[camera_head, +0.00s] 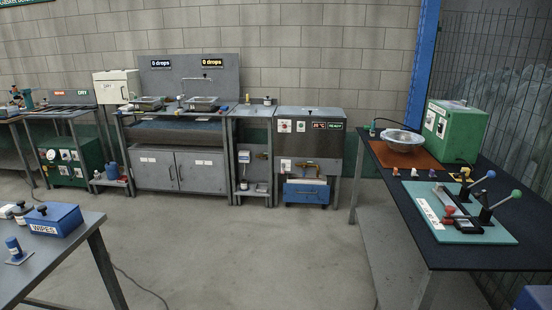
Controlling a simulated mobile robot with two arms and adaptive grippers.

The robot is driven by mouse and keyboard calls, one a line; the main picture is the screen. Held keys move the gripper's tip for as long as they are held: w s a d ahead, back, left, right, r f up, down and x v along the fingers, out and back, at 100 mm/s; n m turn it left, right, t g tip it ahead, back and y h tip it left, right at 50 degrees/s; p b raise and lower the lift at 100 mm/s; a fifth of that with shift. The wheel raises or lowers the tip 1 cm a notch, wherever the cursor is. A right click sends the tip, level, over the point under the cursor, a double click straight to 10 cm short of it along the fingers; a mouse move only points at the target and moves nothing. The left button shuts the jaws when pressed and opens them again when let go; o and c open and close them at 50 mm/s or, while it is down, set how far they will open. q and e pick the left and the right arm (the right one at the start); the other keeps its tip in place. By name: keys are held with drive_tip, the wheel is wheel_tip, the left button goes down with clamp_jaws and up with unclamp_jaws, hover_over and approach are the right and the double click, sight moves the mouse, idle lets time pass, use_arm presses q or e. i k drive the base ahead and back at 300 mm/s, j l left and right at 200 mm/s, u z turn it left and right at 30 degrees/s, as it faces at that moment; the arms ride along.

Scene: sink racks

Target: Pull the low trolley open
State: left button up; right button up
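A low blue trolley (304,192) stands near the floor under the steel bath unit (309,135) at the back, right of centre. Its front is blue with a small pale mark, and pale and orange items show at its top edge. It sits between the unit's legs, and how far it reaches back is hidden. Neither of my grippers shows in the head view.
Open grey floor (230,250) lies in front of the trolley. A dark table (470,258) with a green box stands at the right. A grey table (55,258) with a blue wipes box stands front left. A cable lies on the floor.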

sight(309, 189)
drive_tip(key=i, duration=2.45)
